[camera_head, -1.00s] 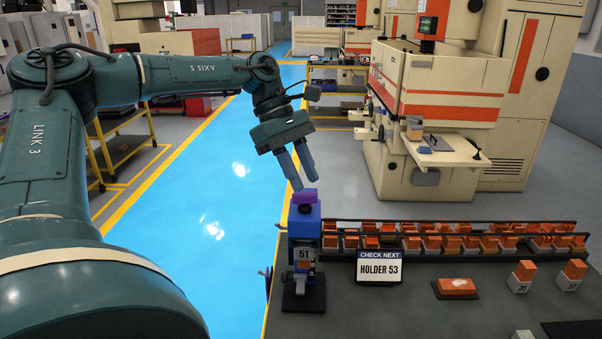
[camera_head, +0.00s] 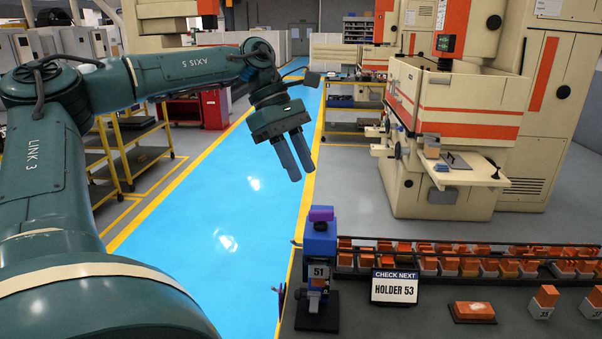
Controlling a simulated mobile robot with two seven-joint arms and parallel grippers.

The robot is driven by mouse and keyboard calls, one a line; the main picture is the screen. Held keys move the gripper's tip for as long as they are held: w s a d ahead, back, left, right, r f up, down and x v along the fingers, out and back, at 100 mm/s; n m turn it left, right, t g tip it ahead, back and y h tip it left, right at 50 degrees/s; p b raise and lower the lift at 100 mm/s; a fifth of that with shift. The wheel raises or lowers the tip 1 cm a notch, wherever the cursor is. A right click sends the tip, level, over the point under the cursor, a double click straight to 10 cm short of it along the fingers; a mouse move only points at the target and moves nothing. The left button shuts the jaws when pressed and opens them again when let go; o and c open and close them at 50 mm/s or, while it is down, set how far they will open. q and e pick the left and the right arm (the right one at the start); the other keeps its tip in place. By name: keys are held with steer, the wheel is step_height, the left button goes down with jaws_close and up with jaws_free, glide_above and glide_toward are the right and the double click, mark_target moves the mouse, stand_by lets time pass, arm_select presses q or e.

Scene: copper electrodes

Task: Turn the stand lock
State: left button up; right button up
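The stand (camera_head: 319,265) is a blue upright block on a dark base at the left end of the grey table. It bears the number 51. Its lock looks to be the purple cap (camera_head: 321,213) on top. My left gripper (camera_head: 306,173) hangs above and slightly left of the stand in the picture, fingers pointing down, clear of the purple cap. Its two fingers are parallel with a narrow gap between them and nothing held. My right gripper is out of view.
A sign reading "CHECK NEXT HOLDER 53" (camera_head: 395,287) stands right of the stand. Behind it, a railed rack (camera_head: 540,246) holds several orange-topped electrodes. An orange block (camera_head: 473,311) and two numbered holders sit on the table (camera_head: 430,323). A beige machine (camera_head: 455,130) stands beyond.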

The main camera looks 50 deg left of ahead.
arm_select(q)
steer(key=s+a+n+t+b, duration=0.1)
steer(key=s+a+n+b, duration=0.1)
steer(key=s+a+n, duration=0.15)
steer(key=n+t+y+b, duration=0.2)
steer(key=n+t+b, duration=0.1)
steer(key=n+b, duration=0.15)
glide_toward(321, 211)
steer(key=shift+f, duration=0.55)
steer(key=shift+n, duration=0.4)
steer(key=b+x, duration=0.2)
steer(key=x, duration=0.4)
steer(key=shift+w+d, duration=0.15)
steer(key=shift+w, duration=0.25)
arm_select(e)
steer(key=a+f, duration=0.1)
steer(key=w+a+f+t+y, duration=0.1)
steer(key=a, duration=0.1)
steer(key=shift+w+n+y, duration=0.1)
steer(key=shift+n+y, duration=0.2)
arm_select(q)
steer(key=shift+w+d+f, duration=0.15)
steer(key=shift+f, duration=0.2)
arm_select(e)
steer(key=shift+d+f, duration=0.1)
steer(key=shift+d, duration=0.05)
arm_select(q)
steer(key=shift+c, duration=0.2)
